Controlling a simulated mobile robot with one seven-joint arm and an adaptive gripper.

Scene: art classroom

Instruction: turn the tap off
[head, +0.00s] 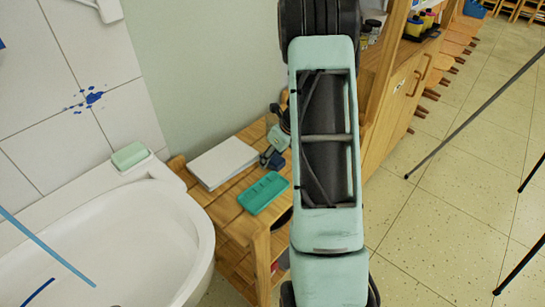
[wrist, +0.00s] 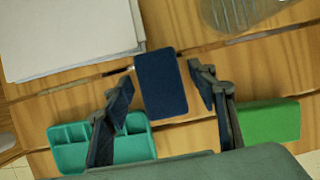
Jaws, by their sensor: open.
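The white sink basin (head: 190,215) is at the lower left of the head view. I cannot make out a tap in either view; a white fitting (head: 108,9) is cut off at the top left edge, and I cannot tell what it is. My gripper (wrist: 160,76) shows in the wrist view with its two dark fingers apart. It is over the wooden table, and a dark blue block (wrist: 158,88) appears between the fingers; I see no grip on it.
The wooden table (head: 232,218) beside the sink holds a white paper stack (head: 222,161) and a teal tray (head: 263,193). A green block (wrist: 270,122) and a clear jar (wrist: 238,10) show in the wrist view. A green sponge-like block (head: 129,155) lies on the sink rim.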

